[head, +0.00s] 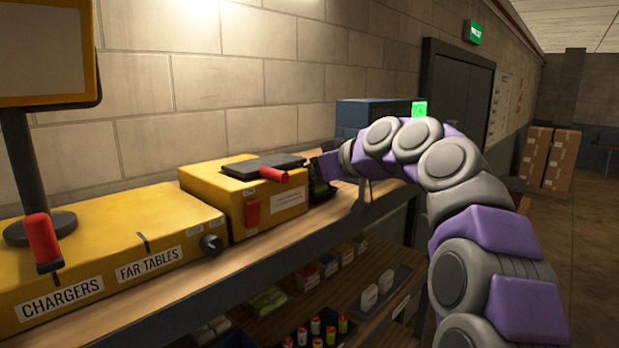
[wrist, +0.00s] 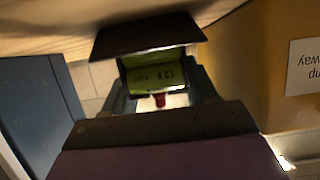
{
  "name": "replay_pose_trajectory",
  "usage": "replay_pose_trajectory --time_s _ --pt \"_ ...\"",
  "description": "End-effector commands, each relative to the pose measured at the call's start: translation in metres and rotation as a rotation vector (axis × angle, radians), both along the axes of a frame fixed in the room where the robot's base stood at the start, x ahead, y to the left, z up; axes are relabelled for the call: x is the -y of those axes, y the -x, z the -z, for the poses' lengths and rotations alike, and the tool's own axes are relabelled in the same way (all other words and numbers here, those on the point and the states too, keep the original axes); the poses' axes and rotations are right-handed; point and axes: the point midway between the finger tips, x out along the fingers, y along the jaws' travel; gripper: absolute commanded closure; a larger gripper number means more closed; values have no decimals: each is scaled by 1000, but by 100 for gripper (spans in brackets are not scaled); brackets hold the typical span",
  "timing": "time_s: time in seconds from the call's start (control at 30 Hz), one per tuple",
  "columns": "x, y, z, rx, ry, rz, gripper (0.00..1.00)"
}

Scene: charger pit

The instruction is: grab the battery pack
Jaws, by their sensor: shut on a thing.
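The battery pack (wrist: 158,74), dark with a green label bearing printed digits, sits between the dark jaws of my gripper (wrist: 155,82) in the wrist view. My gripper is shut on it.
The yellow box (head: 232,196) with a red-handled lever stands close left of my gripper. A longer yellow box (head: 110,240) labelled "CHARGERS" and "FAR TABLES" is nearer. A blue box (head: 372,112) stands behind. A lower shelf (head: 285,300) holds several small items. Open floor lies right.

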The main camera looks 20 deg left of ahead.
Motion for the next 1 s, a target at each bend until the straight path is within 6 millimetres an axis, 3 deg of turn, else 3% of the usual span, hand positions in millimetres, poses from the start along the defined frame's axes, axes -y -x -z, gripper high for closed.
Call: replay_pose_trajectory --time_s 0.23,1.0 --pt "0 -2 -2 -4 5 1 90" --pt "2 1 -53 4 0 1 90"
